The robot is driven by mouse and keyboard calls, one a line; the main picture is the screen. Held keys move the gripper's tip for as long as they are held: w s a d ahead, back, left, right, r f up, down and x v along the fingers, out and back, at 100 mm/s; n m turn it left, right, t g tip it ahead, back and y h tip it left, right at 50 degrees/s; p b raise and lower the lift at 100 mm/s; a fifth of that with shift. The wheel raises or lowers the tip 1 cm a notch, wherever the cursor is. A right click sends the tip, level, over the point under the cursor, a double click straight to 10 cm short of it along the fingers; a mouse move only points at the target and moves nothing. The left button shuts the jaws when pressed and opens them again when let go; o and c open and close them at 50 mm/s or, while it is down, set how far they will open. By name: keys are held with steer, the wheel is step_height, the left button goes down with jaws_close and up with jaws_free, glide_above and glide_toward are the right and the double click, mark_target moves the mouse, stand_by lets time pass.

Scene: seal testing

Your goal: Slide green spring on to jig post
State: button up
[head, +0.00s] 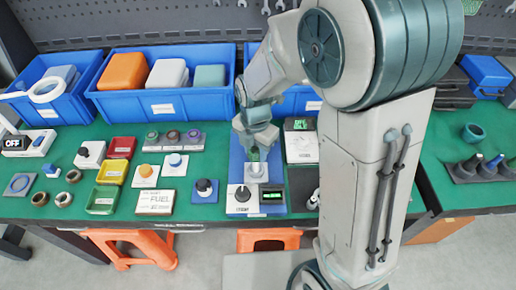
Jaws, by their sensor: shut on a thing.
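My gripper (255,147) points down over a blue-based test station (239,165) at the middle of the bench. It is shut on a small green piece, the green spring (254,155), of which only a little shows below the fingers. Directly below is a light grey block (256,173) on the station, where the jig post would be. The post itself is hidden or too small to make out. I cannot tell whether the spring touches the post or hangs above it.
The station's front has a dark knob (243,194) and a lit green display (271,195). A white device with a green screen (302,147) stands close on the right. Coloured trays (103,199) and small button boxes (146,175) lie left. Blue bins (165,104) line the back.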

steer(key=shift+f, duration=0.3)
steer(key=o, duration=1.1)
steer(key=shift+c, duration=0.2)
steer(key=shift+r, duration=0.1)
steer(key=shift+r+p, duration=2.25)
steer(key=shift+r, duration=1.2)
